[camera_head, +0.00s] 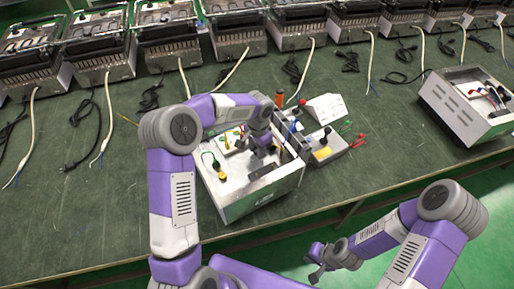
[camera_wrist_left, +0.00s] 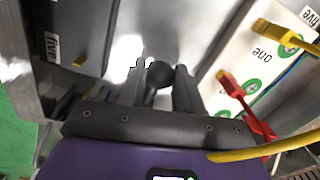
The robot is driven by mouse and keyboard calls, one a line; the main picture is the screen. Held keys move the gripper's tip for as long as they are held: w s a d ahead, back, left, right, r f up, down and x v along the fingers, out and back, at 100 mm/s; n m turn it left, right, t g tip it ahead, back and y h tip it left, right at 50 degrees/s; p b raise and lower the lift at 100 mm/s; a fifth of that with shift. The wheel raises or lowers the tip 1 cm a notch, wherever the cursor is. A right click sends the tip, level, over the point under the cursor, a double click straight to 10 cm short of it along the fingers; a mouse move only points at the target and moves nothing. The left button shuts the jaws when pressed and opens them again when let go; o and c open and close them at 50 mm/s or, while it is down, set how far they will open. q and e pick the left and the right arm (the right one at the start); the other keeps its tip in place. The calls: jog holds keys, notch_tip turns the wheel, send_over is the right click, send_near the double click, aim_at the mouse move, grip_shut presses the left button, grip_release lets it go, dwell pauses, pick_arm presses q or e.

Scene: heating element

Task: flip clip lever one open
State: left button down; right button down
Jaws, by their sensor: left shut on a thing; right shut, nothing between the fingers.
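The open metal box (camera_head: 235,205) stands at the front of the green bench, and my left gripper (camera_head: 264,150) reaches down into it. In the left wrist view, the fingers of my left gripper (camera_wrist_left: 160,90) are closed around a dark round knob (camera_wrist_left: 160,73), which looks like the end of a lever. What the knob attaches to is hidden. A white panel labelled "one" (camera_wrist_left: 258,55) with green round marks lies to the right of the fingers. My right gripper (camera_head: 318,262) is shut and empty, low in front of the bench.
A red clip (camera_wrist_left: 245,105) and a yellow clip (camera_wrist_left: 280,38) with wires are close to the right of my left fingers. Grey testers (camera_head: 325,147) stand right of the box. Another open box (camera_head: 455,115) is at right; several heaters line the back.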

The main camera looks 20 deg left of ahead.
pick_arm(q)
jog(key=r+g+y+p, duration=0.1)
jog(key=p, duration=0.2)
jog(key=w+d+r+g+y+p, duration=0.1)
jog(key=p, duration=0.2)
jog(key=shift+r+g+p, duration=0.1)
jog(key=shift+g+p, duration=0.2)
jog(key=shift+p, duration=0.1)
jog(key=shift+w+d+r+g+y+p, duration=0.2)
jog(key=shift+g+y+p, duration=0.3)
jog(key=shift+g+y, duration=0.15)
jog(key=shift+w+d+r+g+y, duration=0.15)
jog(key=shift+w+g+y, duration=0.05)
jog(key=shift+g+y, duration=0.25)
